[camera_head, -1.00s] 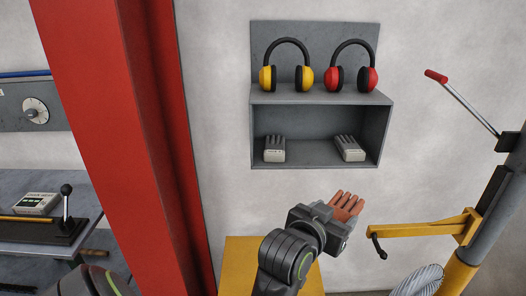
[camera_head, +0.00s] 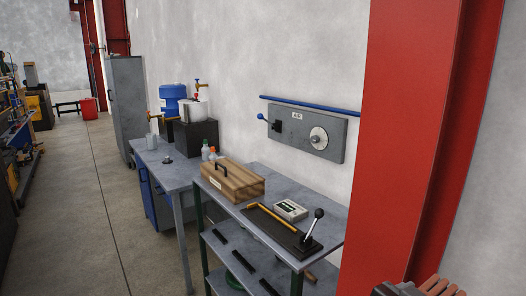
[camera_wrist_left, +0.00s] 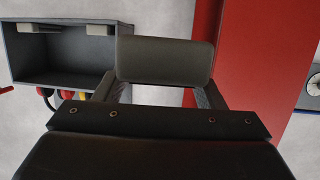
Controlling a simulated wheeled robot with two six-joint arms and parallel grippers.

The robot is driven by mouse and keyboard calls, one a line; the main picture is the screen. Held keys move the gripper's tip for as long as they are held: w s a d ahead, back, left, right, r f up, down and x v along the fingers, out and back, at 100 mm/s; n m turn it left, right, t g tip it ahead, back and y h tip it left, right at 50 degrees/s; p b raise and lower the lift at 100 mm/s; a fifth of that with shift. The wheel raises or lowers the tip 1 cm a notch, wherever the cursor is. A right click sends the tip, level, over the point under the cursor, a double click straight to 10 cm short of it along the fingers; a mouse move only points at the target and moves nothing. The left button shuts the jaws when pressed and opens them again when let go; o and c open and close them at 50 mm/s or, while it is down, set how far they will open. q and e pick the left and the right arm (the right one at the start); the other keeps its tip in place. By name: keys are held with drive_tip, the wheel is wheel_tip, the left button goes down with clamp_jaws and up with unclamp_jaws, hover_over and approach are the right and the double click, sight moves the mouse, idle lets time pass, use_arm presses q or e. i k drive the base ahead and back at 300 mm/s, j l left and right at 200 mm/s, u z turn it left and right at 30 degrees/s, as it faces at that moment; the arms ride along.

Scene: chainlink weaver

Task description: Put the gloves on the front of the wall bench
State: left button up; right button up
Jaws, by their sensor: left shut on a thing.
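My left gripper (camera_head: 398,290) is at the bottom right edge of the head view, mostly cut off. It is shut on a brown-orange glove (camera_head: 440,286), whose fingers just show there. In the left wrist view dark gripper parts fill the middle, and the glove cannot be made out. A grey bench (camera_head: 336,222) with a lower shelf stands along the wall, left of the red column. A second grey bench (camera_head: 180,180) with blue drawers stands behind it. I cannot tell which is the wall bench. My right gripper is not in view.
The near bench holds a wooden box (camera_head: 233,180), a small white device (camera_head: 291,210) and a dark plate with a lever (camera_head: 308,245). A red column (camera_head: 410,140) stands between glove and bench. The floor (camera_head: 110,220) at left is clear.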

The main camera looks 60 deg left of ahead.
sight(173, 169)
drive_tip(key=j+u, duration=0.1)
drive_tip(key=u, duration=0.75)
drive_tip(key=i+j, duration=0.2)
drive_tip(key=j, duration=0.45)
drive_tip(key=i+j, duration=0.2)
drive_tip(key=j, duration=0.45)
drive_tip(key=i+j, duration=0.2)
drive_tip(key=j, duration=0.45)
drive_tip(key=i+j, duration=0.2)
drive_tip(key=j, duration=0.45)
drive_tip(key=i+j, duration=0.2)
drive_tip(key=j, duration=0.45)
drive_tip(key=i+j, duration=0.2)
drive_tip(key=j, duration=0.45)
drive_tip(key=i+j, duration=0.25)
drive_tip(key=j, duration=0.4)
drive_tip(key=i+j+u, duration=0.1)
drive_tip(key=j, duration=0.55)
drive_tip(key=i, duration=0.1)
